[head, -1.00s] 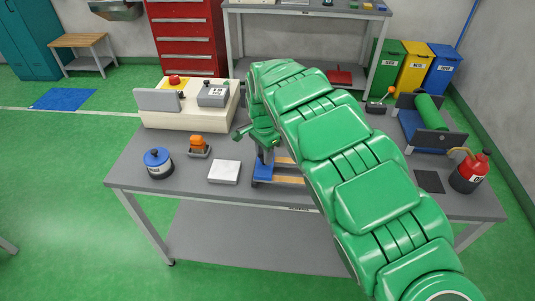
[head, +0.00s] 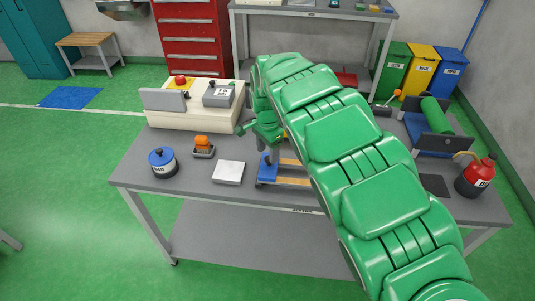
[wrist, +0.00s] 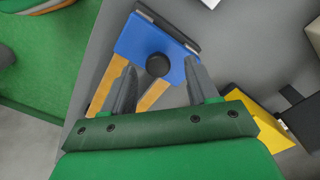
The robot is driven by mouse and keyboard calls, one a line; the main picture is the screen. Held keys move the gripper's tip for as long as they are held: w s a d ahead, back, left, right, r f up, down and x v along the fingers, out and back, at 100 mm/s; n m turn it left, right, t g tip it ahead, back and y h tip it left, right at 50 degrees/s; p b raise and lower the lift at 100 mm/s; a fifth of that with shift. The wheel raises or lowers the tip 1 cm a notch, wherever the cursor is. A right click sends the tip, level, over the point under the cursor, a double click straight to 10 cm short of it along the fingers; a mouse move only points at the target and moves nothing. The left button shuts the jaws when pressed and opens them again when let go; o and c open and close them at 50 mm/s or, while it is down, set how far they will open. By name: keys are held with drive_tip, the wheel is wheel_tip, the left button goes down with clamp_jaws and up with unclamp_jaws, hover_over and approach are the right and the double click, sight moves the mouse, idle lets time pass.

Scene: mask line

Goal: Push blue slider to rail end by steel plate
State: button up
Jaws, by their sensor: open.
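The blue slider (wrist: 138,42) has a round black knob (wrist: 158,64) and sits across two wood-coloured rails (wrist: 100,84). A dark grey end bar (wrist: 166,30) lies close along its far edge; I cannot tell if they touch. In the head view the slider (head: 267,168) is at the left end of the rails (head: 294,181), beside a pale steel plate (head: 228,172). My gripper (wrist: 160,67) is open, its fingers on either side of the knob, apart from it. My arm hides much of the rail in the head view.
An orange-topped piece (head: 203,147), a blue-lidded pot (head: 162,163) and a cream control box (head: 195,108) stand left of the rail. A red bottle (head: 475,177) and a green roller (head: 436,115) are on the right. A yellow thing (wrist: 255,112) lies near my gripper.

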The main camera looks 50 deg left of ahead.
sight(267, 158)
wheel_tip(267, 158, up, 6)
drive_tip(key=shift+f, duration=0.15)
idle(0.3)
